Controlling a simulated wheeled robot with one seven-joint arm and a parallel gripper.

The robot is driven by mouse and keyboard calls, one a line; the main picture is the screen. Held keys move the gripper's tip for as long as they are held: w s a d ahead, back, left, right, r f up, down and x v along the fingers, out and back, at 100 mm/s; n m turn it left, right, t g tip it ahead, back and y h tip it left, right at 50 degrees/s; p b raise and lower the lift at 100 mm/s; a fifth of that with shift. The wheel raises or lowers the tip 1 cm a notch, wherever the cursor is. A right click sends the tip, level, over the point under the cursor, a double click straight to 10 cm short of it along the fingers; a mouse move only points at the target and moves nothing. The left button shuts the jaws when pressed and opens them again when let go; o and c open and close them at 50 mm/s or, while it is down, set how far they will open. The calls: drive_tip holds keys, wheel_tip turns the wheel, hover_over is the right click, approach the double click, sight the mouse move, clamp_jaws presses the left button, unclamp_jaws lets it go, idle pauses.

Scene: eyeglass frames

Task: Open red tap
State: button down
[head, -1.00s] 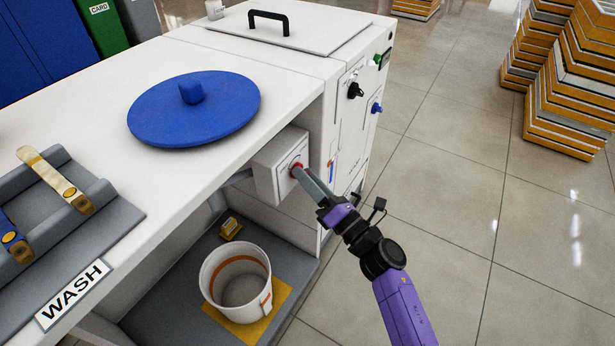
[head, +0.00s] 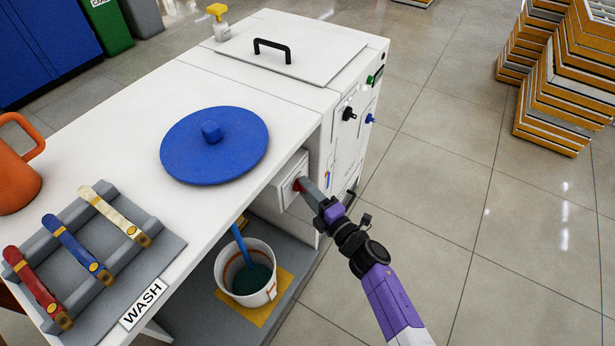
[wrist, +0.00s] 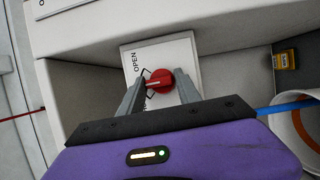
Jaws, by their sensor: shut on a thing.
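The red tap (wrist: 158,82) is a round knob on a white plate in the wrist view. Its pale pointer line points left in that view, below the word OPEN. In the head view the red tap (head: 298,185) shows at the front of a white box (head: 286,190) under the counter. My gripper (head: 305,184) is shut on the red tap, with one finger on each side in the wrist view (wrist: 159,84). Dark teal liquid (head: 252,280) lies in the bucket.
The white counter (head: 130,130) overhangs the box and holds a blue lid (head: 190,160) and a grey rack (head: 95,295) of glasses-temple-like pieces. A cabinet with black (head: 348,114) and blue (head: 370,118) knobs stands behind.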

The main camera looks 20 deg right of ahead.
drive_tip(key=m+p, duration=0.1)
drive_tip(key=p, duration=0.2)
drive_tip(key=m+g+p, duration=0.1)
drive_tip(key=m+p, duration=0.1)
drive_tip(key=p, duration=0.1)
drive_tip(key=r+m+g+p, duration=0.1)
drive_tip(key=m+p, duration=0.1)
drive_tip(key=p, duration=0.1)
drive_tip(key=shift+w+d+r, duration=0.1)
drive_tip(key=shift+w, duration=0.15)
drive_tip(key=shift+p, duration=0.35)
drive_tip(key=shift+w, duration=0.1)
drive_tip(key=c, duration=0.9)
unclamp_jaws()
drive_tip(key=shift+f, duration=0.25)
drive_tip(key=shift+s, duration=0.25)
drive_tip(key=shift+d+p+v, duration=0.2)
drive_tip(key=shift+p+v, duration=1.05)
drive_tip(key=shift+v, duration=2.55)
drive_tip(key=shift+w, duration=0.1)
